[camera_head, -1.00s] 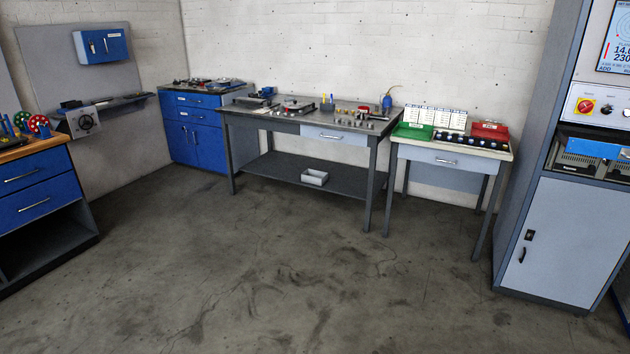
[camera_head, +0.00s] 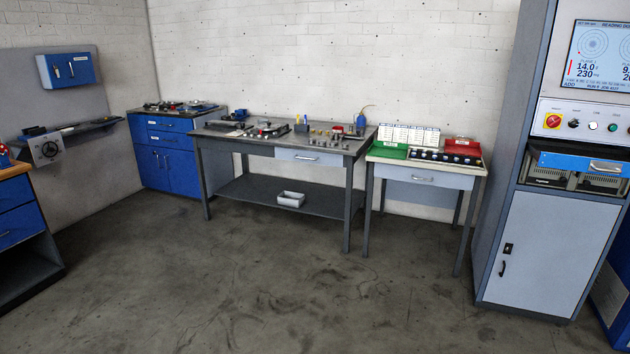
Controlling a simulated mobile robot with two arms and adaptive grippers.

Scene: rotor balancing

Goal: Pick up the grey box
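A small light-grey open box (camera_head: 291,199) sits on the dark lower shelf (camera_head: 252,203) of the grey workbench, near the shelf's front edge. It looks upright and empty, though it is small at this distance. Neither of my grippers shows in the head view. The box stands well away across the floor, with nothing in front of it.
The workbench (camera_head: 228,143) has tools on top and legs at its corners. A smaller table (camera_head: 418,177) with green and red trays stands to its right. A tall grey cabinet (camera_head: 545,248) is at right, blue drawers (camera_head: 22,223) at left. The concrete floor (camera_head: 240,290) between is clear.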

